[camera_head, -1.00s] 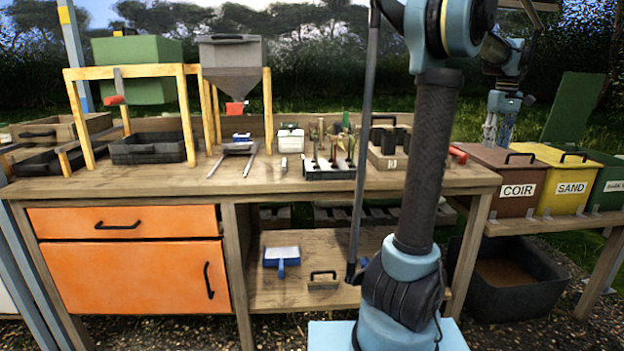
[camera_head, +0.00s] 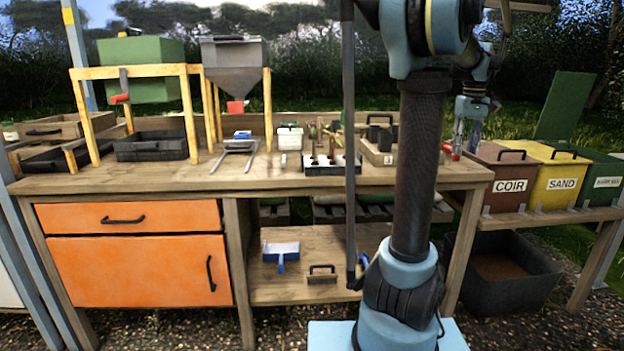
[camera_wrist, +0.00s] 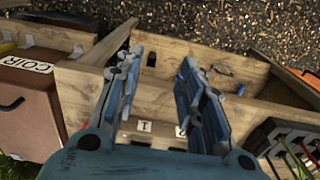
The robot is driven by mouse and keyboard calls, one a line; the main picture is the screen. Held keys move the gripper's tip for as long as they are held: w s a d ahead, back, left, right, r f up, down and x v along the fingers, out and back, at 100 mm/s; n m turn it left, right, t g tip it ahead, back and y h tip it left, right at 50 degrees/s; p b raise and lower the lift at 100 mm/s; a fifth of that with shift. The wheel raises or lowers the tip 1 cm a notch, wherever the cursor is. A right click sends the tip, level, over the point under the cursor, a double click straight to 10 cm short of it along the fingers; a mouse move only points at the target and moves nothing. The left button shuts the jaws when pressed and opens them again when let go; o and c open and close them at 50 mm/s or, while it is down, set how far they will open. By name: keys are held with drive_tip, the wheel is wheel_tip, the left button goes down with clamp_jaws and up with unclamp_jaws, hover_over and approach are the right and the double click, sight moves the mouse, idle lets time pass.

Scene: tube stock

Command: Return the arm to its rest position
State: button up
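My gripper (camera_head: 468,122) hangs above the right end of the wooden workbench (camera_head: 440,178), near the coir bin, in the head view. In the wrist view my gripper (camera_wrist: 165,100) has its two blue fingers spread apart, with nothing between them. Past the fingers I see the bench's wooden boards and small white number labels. My arm's dark upper link stands in front of the bench and hides part of its right side in the head view.
A brown COIR bin (camera_head: 497,192), a yellow SAND bin (camera_head: 556,190) and a green bin stand at the right. A black tub (camera_head: 510,290) is below. A tube rack (camera_head: 330,166) and a wooden tray (camera_head: 378,160) are on the bench. A green hopper (camera_head: 140,55) is at left.

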drive_tip(key=s+a+f, duration=0.4)
drive_tip(key=s+a, duration=0.1)
drive_tip(key=a, duration=0.4)
drive_tip(key=s+a+f, duration=0.4)
drive_tip(key=a+f, duration=0.1)
drive_tip(key=a, duration=0.5)
drive_tip(key=s+a+f+t, duration=0.1)
drive_tip(key=s+a+f, duration=0.4)
drive_tip(key=f, duration=0.3)
drive_tip(key=s+a+f, duration=0.5)
drive_tip(key=s+f, duration=0.3)
drive_tip(key=shift+a+f+m+t, duration=0.15)
drive_tip(key=shift+a+m+t, duration=0.15)
drive_tip(key=shift+a+t, duration=0.1)
drive_tip(key=shift+s, duration=0.1)
drive_tip(key=shift+w+f, duration=0.2)
drive_tip(key=shift+w, duration=0.25)
drive_tip(key=shift+s, duration=0.15)
drive_tip(key=shift+c, duration=0.3)
